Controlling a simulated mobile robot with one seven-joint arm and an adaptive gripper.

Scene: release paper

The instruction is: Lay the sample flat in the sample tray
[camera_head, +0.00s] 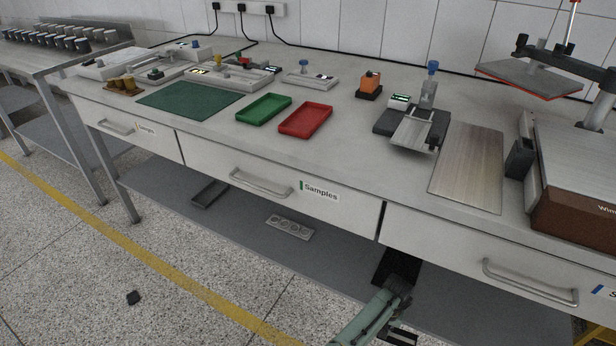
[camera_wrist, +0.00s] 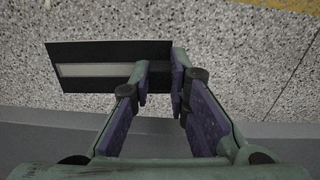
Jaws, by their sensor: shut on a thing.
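My gripper (camera_head: 400,290) is low in front of the bench, near the lower shelf and below the drawer fronts. It is shut on the sample (camera_wrist: 100,70), a flat black strip with a pale band along it. In the wrist view the fingertips (camera_wrist: 160,82) pinch it near its right end, and the rest sticks out to the left over the speckled floor. In the head view the sample (camera_head: 393,262) is a dark patch beyond the gripper. A red tray (camera_head: 323,119) and a green tray (camera_head: 281,104) lie on the bench top and look empty. Neither carries a readable label.
The drawer labelled Samples (camera_head: 300,190) is shut. A dark tray (camera_head: 209,193) and a grey plate with round hollows (camera_head: 290,228) lie on the lower shelf. A steel plate (camera_head: 468,165) and a heat press (camera_head: 580,150) stand at the right of the bench.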

